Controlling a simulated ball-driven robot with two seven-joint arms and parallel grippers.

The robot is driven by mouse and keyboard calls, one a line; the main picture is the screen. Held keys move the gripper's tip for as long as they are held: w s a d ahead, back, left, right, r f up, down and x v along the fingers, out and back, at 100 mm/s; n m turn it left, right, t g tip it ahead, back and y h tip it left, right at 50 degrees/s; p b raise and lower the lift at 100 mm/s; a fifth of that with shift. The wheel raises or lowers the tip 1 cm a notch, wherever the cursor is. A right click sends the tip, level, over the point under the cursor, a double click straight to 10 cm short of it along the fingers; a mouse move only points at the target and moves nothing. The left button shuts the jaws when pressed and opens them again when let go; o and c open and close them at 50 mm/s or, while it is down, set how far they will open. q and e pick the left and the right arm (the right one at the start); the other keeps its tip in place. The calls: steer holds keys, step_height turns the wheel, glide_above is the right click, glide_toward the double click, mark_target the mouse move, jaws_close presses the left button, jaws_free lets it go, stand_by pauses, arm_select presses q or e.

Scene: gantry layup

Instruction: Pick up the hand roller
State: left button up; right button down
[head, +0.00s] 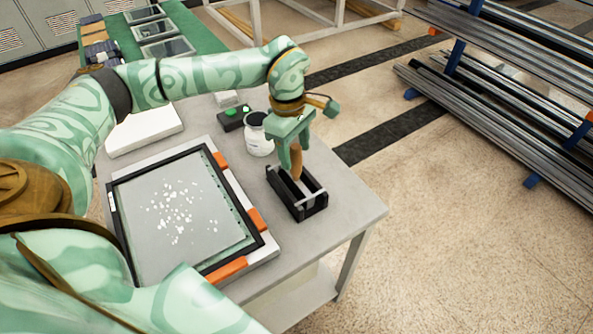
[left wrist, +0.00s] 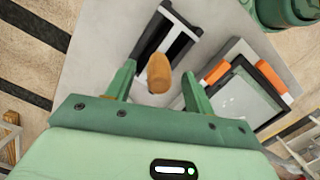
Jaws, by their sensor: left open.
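The hand roller's brown handle (head: 297,163) stands up from a black tray-like holder (head: 312,208) near the table's right edge. In the left wrist view the handle (left wrist: 159,72) shows end-on, with the dark holder (left wrist: 150,47) behind it. The roller's head is mostly hidden in the holder. My left gripper (head: 290,148) is above the holder, pointing down. Its fingers are open, one on each side of the handle, and in the left wrist view (left wrist: 158,76) gaps show between handle and fingers. My right gripper is not in view.
A framed glass panel (head: 160,245) with white flakes and orange clamps (head: 257,219) lies left of the holder. A white jar (head: 258,140) and a small dark green box (head: 233,119) stand behind. Metal bars (head: 500,110) fill a rack at the right.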

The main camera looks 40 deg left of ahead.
mark_target(297, 179)
arm_select(q)
step_height(297, 179, down, 3)
steer(key=shift+d+f+b, duration=0.15)
steer(key=shift+b, duration=0.15)
steer(key=shift+c, duration=0.8)
jaws_close()
